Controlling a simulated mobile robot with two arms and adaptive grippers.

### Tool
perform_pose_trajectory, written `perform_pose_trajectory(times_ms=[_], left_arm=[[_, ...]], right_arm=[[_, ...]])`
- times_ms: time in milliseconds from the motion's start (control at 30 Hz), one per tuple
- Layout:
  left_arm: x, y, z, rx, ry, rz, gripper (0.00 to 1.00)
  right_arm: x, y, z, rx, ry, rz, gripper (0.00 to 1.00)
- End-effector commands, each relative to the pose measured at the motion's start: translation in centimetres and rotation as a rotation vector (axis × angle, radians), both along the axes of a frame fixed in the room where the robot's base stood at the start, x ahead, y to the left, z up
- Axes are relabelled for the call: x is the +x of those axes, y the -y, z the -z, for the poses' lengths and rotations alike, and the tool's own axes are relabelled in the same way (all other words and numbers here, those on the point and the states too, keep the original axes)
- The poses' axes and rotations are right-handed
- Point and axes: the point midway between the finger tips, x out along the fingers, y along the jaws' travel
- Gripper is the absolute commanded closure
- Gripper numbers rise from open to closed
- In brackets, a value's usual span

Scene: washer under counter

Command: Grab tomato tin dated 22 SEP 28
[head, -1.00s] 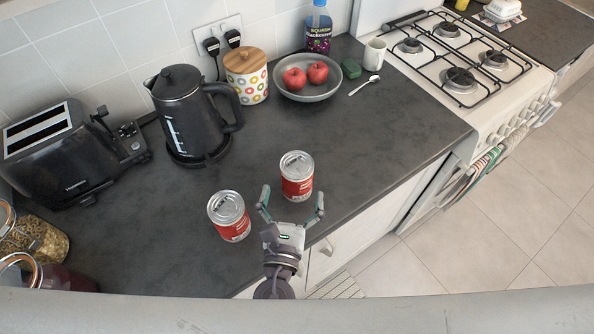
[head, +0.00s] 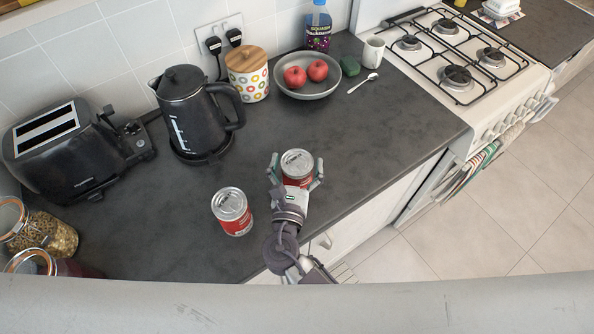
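Two red and white tins with silver lids stand upright on the dark counter. The left tin (head: 232,212) stands alone, a little left of my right gripper. The right tin (head: 297,163) is between the fingers of my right gripper (head: 296,176), one finger on each side of it. The fingers are spread around the tin; whether they touch it is too small to tell. Some marks show on the lids, but the dates are not readable from here. The gripper's palm hides the lower front of the right tin. My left gripper is not in view.
A black kettle (head: 192,112) and a toaster (head: 68,149) stand behind and left. A grey bowl (head: 308,88) with apples, a patterned canister (head: 248,74) and a mug (head: 373,52) are at the back. Glass jars (head: 48,236) stand at lower left. The counter right of the tins is clear.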

Motion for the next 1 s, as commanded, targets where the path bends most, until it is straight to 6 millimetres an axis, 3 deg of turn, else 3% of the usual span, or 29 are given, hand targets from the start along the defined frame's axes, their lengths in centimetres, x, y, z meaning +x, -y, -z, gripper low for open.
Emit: perform_pose_trajectory(times_ms=[33, 300, 400, 767, 1000], left_arm=[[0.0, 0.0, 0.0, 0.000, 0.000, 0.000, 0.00], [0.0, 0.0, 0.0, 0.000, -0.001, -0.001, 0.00], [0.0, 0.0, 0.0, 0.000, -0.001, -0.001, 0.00], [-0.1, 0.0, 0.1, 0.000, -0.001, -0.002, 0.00], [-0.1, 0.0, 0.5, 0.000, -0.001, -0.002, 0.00]], right_arm=[[0.0, 0.0, 0.0, 0.000, 0.000, 0.000, 0.25], [0.0, 0.0, 0.0, 0.000, 0.000, 0.000, 0.70], [0.0, 0.0, -0.2, 0.001, 0.003, 0.000, 0.82], [0.0, 0.0, -0.9, 0.003, 0.006, 0.001, 0.82], [0.0, 0.0, -4.2, 0.007, 0.007, 0.002, 0.82]])
